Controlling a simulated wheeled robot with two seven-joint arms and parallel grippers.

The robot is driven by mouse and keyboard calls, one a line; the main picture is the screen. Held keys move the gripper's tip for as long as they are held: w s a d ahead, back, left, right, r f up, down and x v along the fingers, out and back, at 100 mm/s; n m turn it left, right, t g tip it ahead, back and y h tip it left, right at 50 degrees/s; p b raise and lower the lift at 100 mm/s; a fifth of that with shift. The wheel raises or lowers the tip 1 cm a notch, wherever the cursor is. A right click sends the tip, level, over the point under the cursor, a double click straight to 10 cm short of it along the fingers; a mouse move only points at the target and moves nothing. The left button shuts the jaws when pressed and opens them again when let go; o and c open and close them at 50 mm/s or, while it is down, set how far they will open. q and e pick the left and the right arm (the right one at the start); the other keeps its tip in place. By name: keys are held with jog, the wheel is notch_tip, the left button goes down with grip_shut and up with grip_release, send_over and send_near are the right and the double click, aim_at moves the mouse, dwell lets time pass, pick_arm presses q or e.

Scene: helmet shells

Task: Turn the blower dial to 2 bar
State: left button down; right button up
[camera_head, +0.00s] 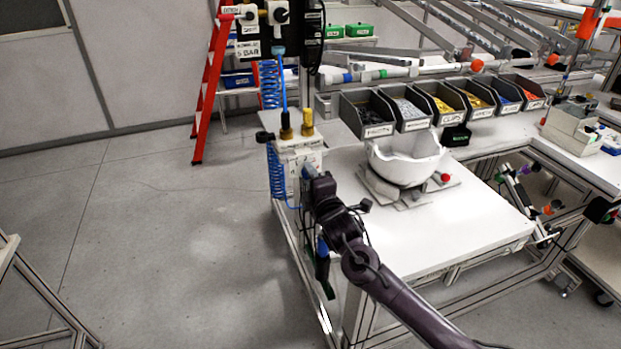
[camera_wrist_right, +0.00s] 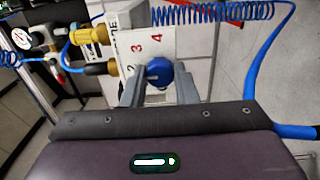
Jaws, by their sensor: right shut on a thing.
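The blower dial (camera_wrist_right: 158,72) is a round blue knob on a white plate (camera_wrist_right: 180,45) with red and dark numerals; 2, 3 and 4 show around it. A small pale mark shows on the knob, but I cannot tell exactly which number it points to. My right gripper (camera_wrist_right: 160,82) is shut on the dial, with one grey finger on each side. In the head view my right gripper (camera_head: 309,174) reaches the front of the white blower unit (camera_head: 298,156) at the table's left corner, and the arm hides part of it. My left gripper is not in view.
Brass fittings (camera_head: 307,122) and a coiled blue hose (camera_head: 277,172) are beside the dial. A white helmet shell (camera_head: 405,160) rests on a grey stand on the table (camera_head: 440,222). Several parts bins (camera_head: 410,118) line the back.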

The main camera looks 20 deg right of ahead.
jog(key=o, duration=1)
jog(key=s+b, duration=0.1)
jog(key=s, duration=0.2)
jog(key=s+b, duration=0.1)
jog(key=s, duration=0.3)
jog(key=shift+s+d+f, duration=0.1)
jog(key=shift+d+f, duration=0.05)
jog(key=shift+s, duration=0.35)
